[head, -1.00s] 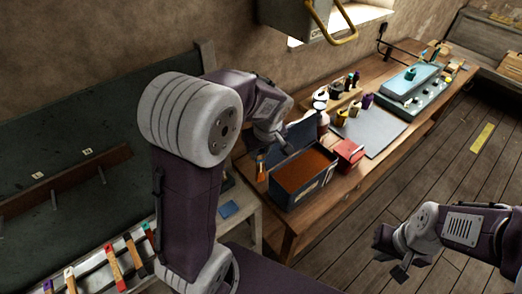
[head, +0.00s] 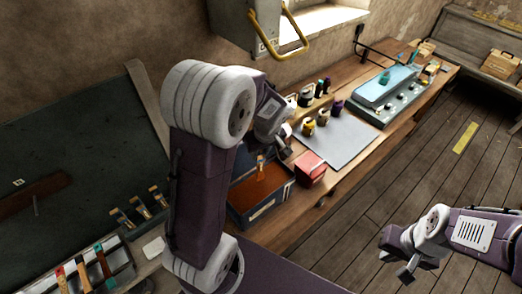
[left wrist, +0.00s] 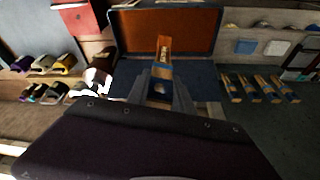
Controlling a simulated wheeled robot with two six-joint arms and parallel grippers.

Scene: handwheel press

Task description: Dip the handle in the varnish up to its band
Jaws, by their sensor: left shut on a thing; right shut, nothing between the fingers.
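The varnish is an orange-brown surface (head: 252,200) inside an open dark-blue rectangular box (head: 268,211) on the bench. The left wrist view also shows the varnish (left wrist: 195,30). My left gripper (head: 261,150) is shut on the small orange handle (head: 261,168), which hangs downward over the varnish area. My right gripper (head: 405,272) is shut and empty, above the floor at the right.
A red box (head: 311,171) stands right beside the varnish box. A grey mat (head: 345,140) with small coloured items at its left lies beyond it. A teal machine (head: 385,90) is further back. Several brushes (head: 140,210) stand at the left, and a yellow-handled press (head: 280,35) overhangs the bench.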

